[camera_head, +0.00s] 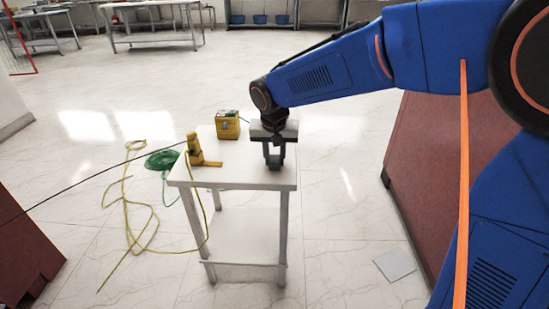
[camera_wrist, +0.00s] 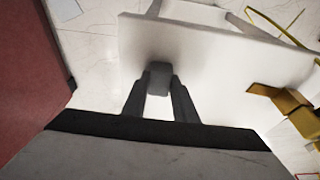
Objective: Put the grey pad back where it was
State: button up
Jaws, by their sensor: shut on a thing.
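My gripper (camera_head: 274,163) points down over the right part of the small white table (camera_head: 235,179). In the wrist view, my gripper (camera_wrist: 159,88) is shut on a small dark grey pad (camera_wrist: 158,77), which sits between its fingertips. The pad is close above or on the tabletop; a soft shadow lies around it, and I cannot tell whether it touches.
A yellow clamp-like tool (camera_head: 195,150) stands on the table's left side; a yellow box (camera_head: 228,125) is at the back. Yellow cable (camera_head: 128,205) and green cable (camera_head: 162,159) lie on the floor. A red-brown cabinet (camera_head: 425,150) stands to the right. The table's front middle is clear.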

jog(key=shift+f, duration=0.1)
jog(key=o, duration=1.1)
jog(key=v, duration=1.2)
jog(key=shift+d, duration=0.1)
jog(key=s+d+f, duration=0.1)
jog(key=s+d, duration=0.7)
jog(key=d, duration=0.4)
jog(key=s+d+f, duration=0.1)
jog(key=s+d, duration=0.8)
jog(key=d, duration=0.4)
jog(key=s+d+f+t, duration=0.1)
jog(key=s+d+f, duration=0.3)
jog(key=s, duration=0.5)
notch_tip(320, 180, down, 2)
jog(key=shift+d+f+t, duration=0.2)
jog(key=shift+d+t, duration=0.1)
jog(key=shift+d, duration=0.1)
